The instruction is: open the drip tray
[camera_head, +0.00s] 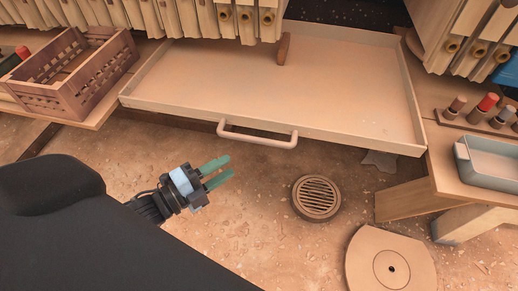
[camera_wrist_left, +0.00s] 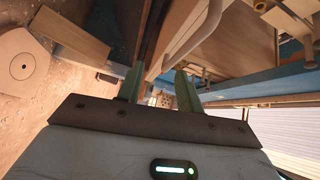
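The drip tray (camera_head: 150,97) is a wide, shallow, pale tan tray under the hanging press plates. Much of its bare inside shows in front of the plates, and its back is partly hidden below them. Its bar handle (camera_head: 258,136) is on the front wall. My left gripper (camera_head: 224,170) is below and left of the handle in the head view, apart from it. Its two green fingers are spread with nothing between them. They also show apart in the left wrist view (camera_wrist_left: 160,82). My right gripper is in neither view.
A slatted wooden crate (camera_head: 100,75) stands on a ledge at left. A grey bin (camera_head: 490,165) sits on a wooden bench at right, near several capped cylinders. A round floor grate (camera_head: 316,198) and a tan disc (camera_head: 390,262) lie on the floor. Press plates (camera_head: 170,18) hang above the tray.

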